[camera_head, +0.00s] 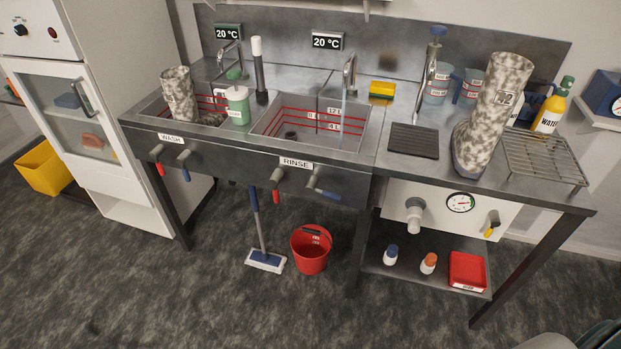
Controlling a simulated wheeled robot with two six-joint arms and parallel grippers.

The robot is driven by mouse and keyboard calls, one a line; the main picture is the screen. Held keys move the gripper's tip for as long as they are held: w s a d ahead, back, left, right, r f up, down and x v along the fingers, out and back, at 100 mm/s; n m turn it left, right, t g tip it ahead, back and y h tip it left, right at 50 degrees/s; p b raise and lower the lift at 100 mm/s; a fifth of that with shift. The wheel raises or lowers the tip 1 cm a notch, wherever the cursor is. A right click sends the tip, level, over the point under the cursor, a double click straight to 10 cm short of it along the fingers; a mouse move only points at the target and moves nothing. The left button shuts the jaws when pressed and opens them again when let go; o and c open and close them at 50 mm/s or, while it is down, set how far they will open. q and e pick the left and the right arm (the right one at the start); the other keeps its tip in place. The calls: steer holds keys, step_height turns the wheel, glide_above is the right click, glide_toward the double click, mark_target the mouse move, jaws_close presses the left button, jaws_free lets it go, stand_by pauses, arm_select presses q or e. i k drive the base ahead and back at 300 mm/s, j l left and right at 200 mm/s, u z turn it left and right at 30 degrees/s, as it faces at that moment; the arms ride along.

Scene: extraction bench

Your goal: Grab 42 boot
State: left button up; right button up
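The boot marked 42 (490,115) is a tall, mottled grey-and-white boot. It stands upright on the steel bench at the right, its shaft leaning slightly right. Its number shows on the upper shaft and its toe points to the lower left. It stands between a dark ribbed mat and a wire rack. A second mottled boot (179,95) is in the wash sink at the left, its lower part hidden; no number is readable on it. Neither of my grippers shows in this view.
A wire rack (545,158) and a yellow bottle (552,107) are right of the boot. The dark mat (414,141) is left of it. A tap (432,72) and clear jugs (437,87) stand behind.

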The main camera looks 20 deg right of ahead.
mark_target(475, 141)
steer(key=z, duration=1.55)
